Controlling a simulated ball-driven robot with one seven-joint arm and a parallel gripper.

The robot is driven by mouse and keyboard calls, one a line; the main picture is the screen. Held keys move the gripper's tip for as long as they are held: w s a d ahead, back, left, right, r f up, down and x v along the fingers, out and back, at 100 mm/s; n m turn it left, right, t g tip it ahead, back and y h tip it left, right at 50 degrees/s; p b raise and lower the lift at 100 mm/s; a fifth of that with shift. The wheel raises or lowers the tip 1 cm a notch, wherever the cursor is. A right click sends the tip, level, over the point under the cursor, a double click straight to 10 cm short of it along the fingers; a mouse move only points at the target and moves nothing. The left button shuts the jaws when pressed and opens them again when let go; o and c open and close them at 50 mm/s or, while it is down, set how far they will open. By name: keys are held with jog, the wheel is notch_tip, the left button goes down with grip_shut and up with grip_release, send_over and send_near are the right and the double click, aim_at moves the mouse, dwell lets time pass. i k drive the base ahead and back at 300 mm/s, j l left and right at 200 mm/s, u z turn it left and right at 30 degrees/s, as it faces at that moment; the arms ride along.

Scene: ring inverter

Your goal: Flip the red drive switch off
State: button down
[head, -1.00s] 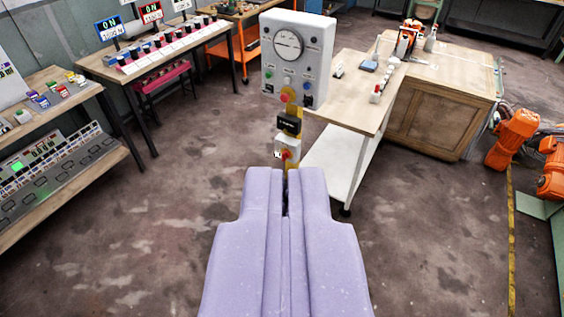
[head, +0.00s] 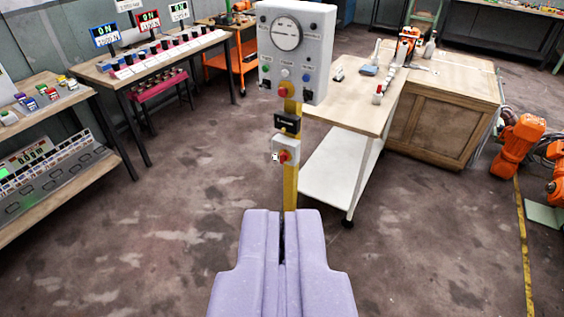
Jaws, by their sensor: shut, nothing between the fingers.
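My gripper (head: 282,214), two pale lilac fingers, is shut and empty at the bottom centre of the head view. On the left bench stand a red-framed screen (head: 149,20), a blue-framed one (head: 104,35) and a green-framed one (head: 179,11); the red and blue ones read ON. A row of small switch boxes (head: 165,51) with dark and reddish parts lies before them, too small to tell apart. Ahead, a yellow post carries a small box with a red knob (head: 284,156). I cannot tell which control is the red drive switch. My gripper appears apart from all of them.
The post also holds a grey gauge panel (head: 315,50). A wooden-topped table (head: 345,105) and a wooden cabinet (head: 431,125) stand to the right, orange machines (head: 520,142) farther right. A shelf with control boxes (head: 60,125) is at left. Open floor lies between.

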aim_at(284, 156)
jog(key=i+z, duration=0.15)
jog(key=i, duration=1.1)
jog(key=i+z, duration=0.2)
jog(key=i, duration=1.1)
